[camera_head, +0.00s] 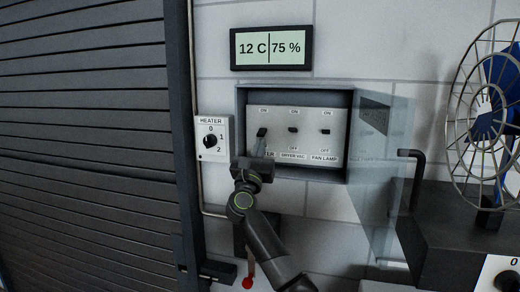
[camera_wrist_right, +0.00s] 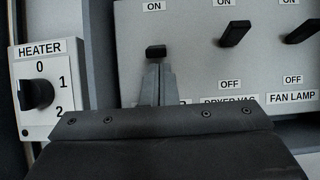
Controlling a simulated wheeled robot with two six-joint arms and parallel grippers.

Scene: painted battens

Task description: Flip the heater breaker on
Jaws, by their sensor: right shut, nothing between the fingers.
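The breaker panel (camera_head: 310,143) is in an open grey wall box and has three black levers with ON above each. The leftmost lever (camera_head: 262,132) also shows in the right wrist view (camera_wrist_right: 156,51). Its lower label is mostly hidden behind my gripper; only the last letters show. It looks shorter than the other two in the wrist view; I cannot tell its exact position. My right gripper (camera_head: 260,149) is shut and empty, its fingertips (camera_wrist_right: 157,72) just below this lever. I cannot tell whether they touch it. My left gripper is not in view.
The dryer vac lever (camera_wrist_right: 234,34) and fan lamp lever (camera_wrist_right: 301,32) are to the right. A heater dial (camera_head: 210,141) is left of the box. The box door (camera_head: 385,165) stands open on the right, near a fan (camera_head: 487,115). A display (camera_head: 271,48) reads 12 C, 75 %.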

